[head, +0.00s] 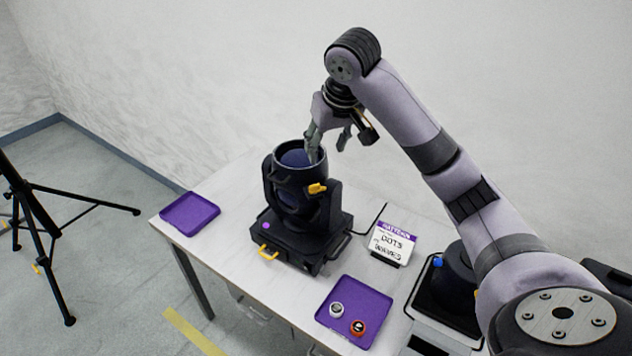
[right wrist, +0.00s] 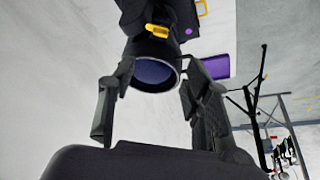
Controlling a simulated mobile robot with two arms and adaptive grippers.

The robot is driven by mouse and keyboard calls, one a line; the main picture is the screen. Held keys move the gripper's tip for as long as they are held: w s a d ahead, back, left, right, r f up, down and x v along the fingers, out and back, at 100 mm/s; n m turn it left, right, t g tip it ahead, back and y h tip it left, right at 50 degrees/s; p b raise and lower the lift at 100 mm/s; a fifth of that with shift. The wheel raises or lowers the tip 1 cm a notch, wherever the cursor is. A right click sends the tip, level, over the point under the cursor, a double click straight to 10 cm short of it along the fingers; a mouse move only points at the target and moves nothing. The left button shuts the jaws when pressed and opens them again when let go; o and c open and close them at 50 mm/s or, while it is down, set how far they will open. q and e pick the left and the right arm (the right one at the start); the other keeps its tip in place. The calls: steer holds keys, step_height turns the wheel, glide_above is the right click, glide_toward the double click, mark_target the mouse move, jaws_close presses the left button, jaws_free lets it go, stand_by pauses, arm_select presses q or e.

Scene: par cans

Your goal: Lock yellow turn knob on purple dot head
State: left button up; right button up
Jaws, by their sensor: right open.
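The black moving head light with a purple dot (head: 266,225) on its base stands on the white table, its round lens barrel (head: 300,158) tilted upward. A yellow turn knob (head: 317,188) sits on the side of the head; it also shows in the right wrist view (right wrist: 157,31), above the lens. My right gripper (head: 328,148) is open and empty, just above and behind the lens rim. In the right wrist view its two fingers (right wrist: 155,108) stand on either side of the lens opening. Whether a finger touches the rim I cannot tell. My left gripper is not in view.
A purple tray (head: 190,214) lies at the table's left end. Another purple tray (head: 375,300) holds two small round parts. A sign card (head: 392,243) stands right of the light. A second black fixture (head: 455,275) is under my right arm. A black tripod (head: 40,215) stands at left.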

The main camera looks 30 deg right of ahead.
mark_target(315, 185)
steer(key=p+x, duration=0.3)
steer(key=x, duration=1.3)
steer(key=shift+a+p, duration=0.1)
steer(key=shift+p, duration=0.25)
steer(key=shift+c, duration=0.5)
jaws_close()
